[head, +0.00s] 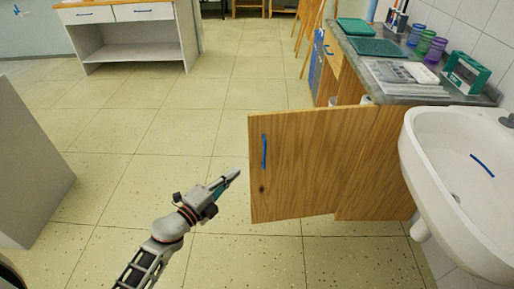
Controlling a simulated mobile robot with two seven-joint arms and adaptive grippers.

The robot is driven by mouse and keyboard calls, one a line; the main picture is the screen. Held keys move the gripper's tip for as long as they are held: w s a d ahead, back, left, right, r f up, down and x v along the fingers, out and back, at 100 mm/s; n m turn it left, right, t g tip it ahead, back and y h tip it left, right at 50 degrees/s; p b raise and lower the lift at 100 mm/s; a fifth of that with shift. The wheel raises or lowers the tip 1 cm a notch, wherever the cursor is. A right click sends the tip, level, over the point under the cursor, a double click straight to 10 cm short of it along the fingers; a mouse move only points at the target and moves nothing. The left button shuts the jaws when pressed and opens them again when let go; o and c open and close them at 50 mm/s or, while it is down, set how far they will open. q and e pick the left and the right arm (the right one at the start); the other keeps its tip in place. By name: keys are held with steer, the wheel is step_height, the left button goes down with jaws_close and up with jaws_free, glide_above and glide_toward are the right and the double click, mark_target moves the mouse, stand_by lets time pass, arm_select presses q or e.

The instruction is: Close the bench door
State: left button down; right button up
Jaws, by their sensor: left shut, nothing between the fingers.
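The bench door (305,165) is a light wooden panel with a blue vertical handle (264,151) near its left edge. It stands open, swung out to the left from the wooden bench (383,165) at the right. My left gripper (236,173) is shut and empty, just left of the door's free edge and a little below the handle. A small gap of floor shows between the fingertips and the door. My right gripper is not in view. The inside of the bench is mostly hidden behind the door.
A white sink (455,150) stands at the right, close to the bench. The grey bench top (400,98) carries green trays, cups and a rack. A white cabinet (135,45) stands at the back left, and a grey block (28,165) at the left. The tiled floor between is clear.

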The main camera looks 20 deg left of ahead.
arm_select(q)
steer(key=b, duration=0.1)
glide_toward(257, 141)
steer(key=w+d, duration=0.2)
steer(key=d, duration=0.2)
steer(key=w, duration=0.1)
steer(key=w+a+b, duration=0.1)
steer(key=shift+w+a+f, duration=0.3)
steer(key=shift+w+a+r, duration=0.2)
steer(key=shift+w+r, duration=0.05)
steer(key=shift+w, duration=0.25)
